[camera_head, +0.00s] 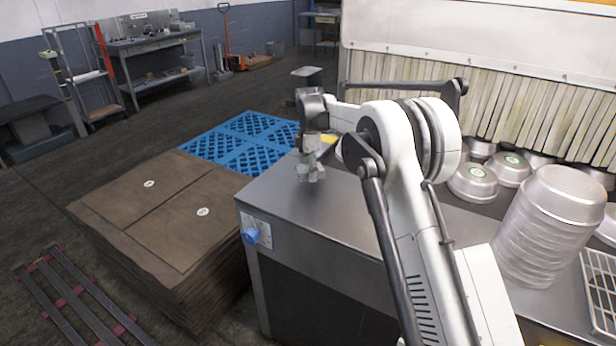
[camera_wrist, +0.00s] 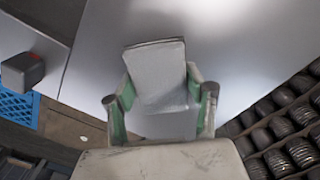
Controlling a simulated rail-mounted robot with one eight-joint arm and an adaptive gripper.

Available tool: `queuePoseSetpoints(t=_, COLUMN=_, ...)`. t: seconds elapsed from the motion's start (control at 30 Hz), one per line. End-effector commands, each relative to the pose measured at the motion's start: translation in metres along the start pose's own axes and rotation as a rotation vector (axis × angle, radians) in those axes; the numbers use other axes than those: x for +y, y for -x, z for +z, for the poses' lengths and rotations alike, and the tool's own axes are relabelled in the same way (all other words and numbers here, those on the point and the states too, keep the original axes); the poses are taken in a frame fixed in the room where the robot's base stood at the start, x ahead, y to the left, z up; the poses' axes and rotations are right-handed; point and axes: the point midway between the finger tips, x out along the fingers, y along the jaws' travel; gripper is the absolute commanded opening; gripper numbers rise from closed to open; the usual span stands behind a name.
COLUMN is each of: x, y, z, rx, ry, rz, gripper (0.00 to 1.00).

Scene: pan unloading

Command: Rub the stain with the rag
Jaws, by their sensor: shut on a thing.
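My gripper (camera_head: 311,170) is low over the near-left part of the metal table top (camera_head: 345,205), at the end of my outstretched arm. In the wrist view, its green-sided fingers (camera_wrist: 160,100) are shut on a light grey, flat, folded-looking piece, which I take to be the rag (camera_wrist: 157,72). The rag sticks out ahead of the fingers over the grey table surface (camera_wrist: 235,45). I cannot tell whether it touches the table. No stain can be made out in either view; the rag and gripper hide part of the surface.
A tall stack of metal pans (camera_head: 550,230) stands on the right, with several more pans (camera_head: 473,182) behind by a slatted curtain (camera_head: 500,115). Brown stacked sheets (camera_head: 150,215) and a blue pallet (camera_head: 235,142) lie left.

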Motion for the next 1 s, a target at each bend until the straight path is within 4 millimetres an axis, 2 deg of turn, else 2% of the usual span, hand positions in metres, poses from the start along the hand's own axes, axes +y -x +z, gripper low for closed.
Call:
queuePoseSetpoints(t=0.6, x=0.0, y=0.054, z=0.004, rx=0.0, ry=-0.005, rz=0.0, gripper=0.23)
queuePoseSetpoints(t=1.0, x=0.0, y=0.056, z=0.004, rx=0.0, ry=-0.005, rz=0.0, gripper=0.23)
